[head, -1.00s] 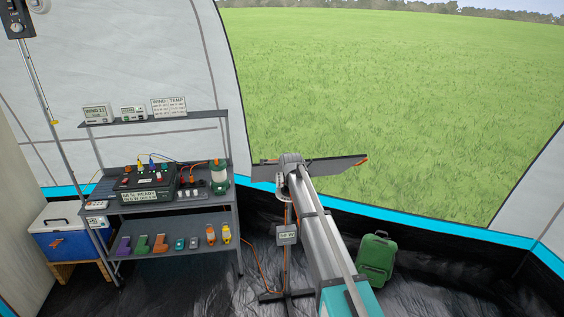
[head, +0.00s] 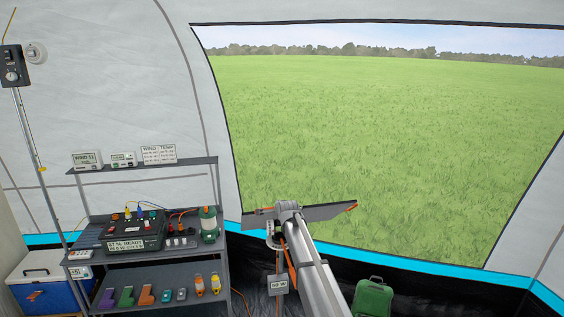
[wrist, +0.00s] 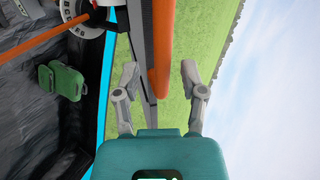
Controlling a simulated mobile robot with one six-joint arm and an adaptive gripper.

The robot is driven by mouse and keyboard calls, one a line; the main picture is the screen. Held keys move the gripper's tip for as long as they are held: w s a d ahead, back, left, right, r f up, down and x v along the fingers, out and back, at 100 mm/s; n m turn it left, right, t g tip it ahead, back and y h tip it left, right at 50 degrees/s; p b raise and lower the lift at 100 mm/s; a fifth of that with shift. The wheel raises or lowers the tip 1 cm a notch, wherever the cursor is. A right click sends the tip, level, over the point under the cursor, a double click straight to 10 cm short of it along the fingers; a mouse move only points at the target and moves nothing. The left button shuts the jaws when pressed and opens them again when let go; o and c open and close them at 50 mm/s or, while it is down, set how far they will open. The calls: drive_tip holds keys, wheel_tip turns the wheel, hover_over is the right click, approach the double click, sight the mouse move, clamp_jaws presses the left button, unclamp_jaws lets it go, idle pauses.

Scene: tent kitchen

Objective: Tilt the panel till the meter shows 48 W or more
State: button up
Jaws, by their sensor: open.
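The dark flat panel (head: 325,212) stands on a post near the tent opening, seen almost edge-on in the head view. An orange handle bar (wrist: 158,50) runs along its edge in the wrist view; its tip also shows at the panel's right end in the head view (head: 352,205). The grey meter (head: 278,284) hangs on the post below; it seems to read about 50 W, but the digits are too small to be sure. My gripper (wrist: 160,69) is open, with the orange bar between its fingers, a gap on both sides. In the head view my arm hides the gripper.
A grey shelf (head: 150,254) with a power box (head: 132,230), lantern (head: 208,224) and small tools stands left. A blue cooler (head: 45,290) is beside it. A green pack (head: 372,299) sits on the floor right of my arm. Orange cable runs by the post.

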drive_tip(key=s+d+f+n+g+h+b, duration=0.1)
drive_tip(key=s+d+f+n+g, duration=0.2)
drive_tip(key=s, duration=0.4)
drive_tip(key=s+d+f+n+b, duration=0.1)
drive_tip(key=s+d+f+b, duration=0.1)
drive_tip(key=s+d+f, duration=0.3)
drive_tip(key=s+d+f+n+g+h+b, duration=0.1)
drive_tip(key=s+d+f+n+g, duration=0.15)
drive_tip(key=s, duration=0.55)
drive_tip(key=s+d+f+n+g+b, duration=0.1)
drive_tip(key=s+d+f+n+g, duration=0.1)
drive_tip(key=s, duration=0.8)
drive_tip(key=s+d+f+n+g+b, duration=0.2)
drive_tip(key=s+d+f+n, duration=0.1)
drive_tip(key=s, duration=0.7)
drive_tip(key=s+d+f+n+g+b, duration=0.2)
drive_tip(key=s+d+f+n, duration=0.1)
drive_tip(key=s, duration=0.7)
drive_tip(key=shift+w+n+g, duration=0.1)
drive_tip(key=shift+n+g, duration=0.15)
